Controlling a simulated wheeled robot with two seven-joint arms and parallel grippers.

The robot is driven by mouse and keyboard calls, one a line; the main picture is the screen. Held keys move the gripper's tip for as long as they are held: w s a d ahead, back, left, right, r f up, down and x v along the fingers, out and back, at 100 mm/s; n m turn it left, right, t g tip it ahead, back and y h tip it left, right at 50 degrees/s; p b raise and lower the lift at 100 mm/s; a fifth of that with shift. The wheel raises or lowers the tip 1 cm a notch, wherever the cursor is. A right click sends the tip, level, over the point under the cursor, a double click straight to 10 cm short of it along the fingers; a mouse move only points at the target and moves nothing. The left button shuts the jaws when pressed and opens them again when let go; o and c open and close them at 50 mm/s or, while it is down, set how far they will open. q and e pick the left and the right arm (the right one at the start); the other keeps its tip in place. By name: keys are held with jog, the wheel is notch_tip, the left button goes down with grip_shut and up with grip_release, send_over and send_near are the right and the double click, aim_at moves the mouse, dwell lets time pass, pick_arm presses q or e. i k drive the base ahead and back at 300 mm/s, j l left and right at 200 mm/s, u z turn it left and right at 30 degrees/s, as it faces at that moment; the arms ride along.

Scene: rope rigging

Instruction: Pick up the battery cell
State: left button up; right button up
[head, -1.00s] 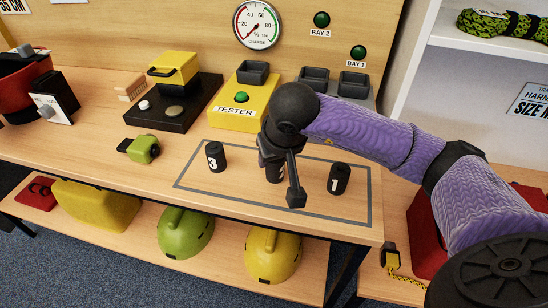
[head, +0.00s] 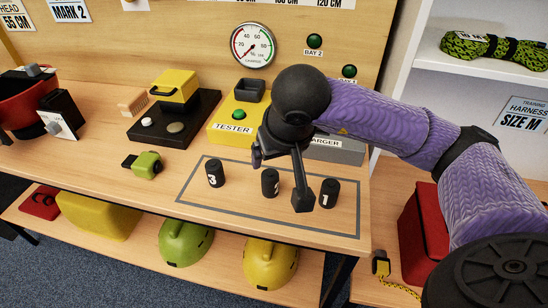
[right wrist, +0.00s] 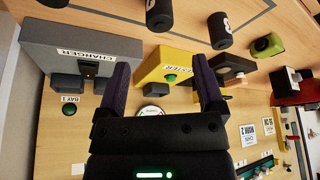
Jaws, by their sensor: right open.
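Three dark cylindrical battery cells stand in the grey outlined area on the bench: cell 3 (head: 214,173) at left, cell 2 (head: 270,183) in the middle, cell 1 (head: 329,193) at right. My right gripper (head: 280,178) is open and empty, raised above the bench around cells 2 and 1. One finger hangs in front of the gap between those two cells. In the right wrist view, the two fingers (right wrist: 161,62) are apart with nothing between them. Cell 2 (right wrist: 158,15) and cell 3 (right wrist: 222,30) show beyond them. My left gripper is out of view.
The yellow tester (head: 233,128) and grey charger (head: 338,148) stand behind the cells; my right arm partly covers the charger. A black tray (head: 150,135) and a small green device (head: 147,164) are to the left. The bench's front edge is close to the cells.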

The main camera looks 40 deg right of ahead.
aim_at(213, 167)
jog(key=k+j, duration=0.2)
jog(key=k, duration=0.3)
jog(key=k+j, duration=0.2)
jog(key=k, duration=0.25)
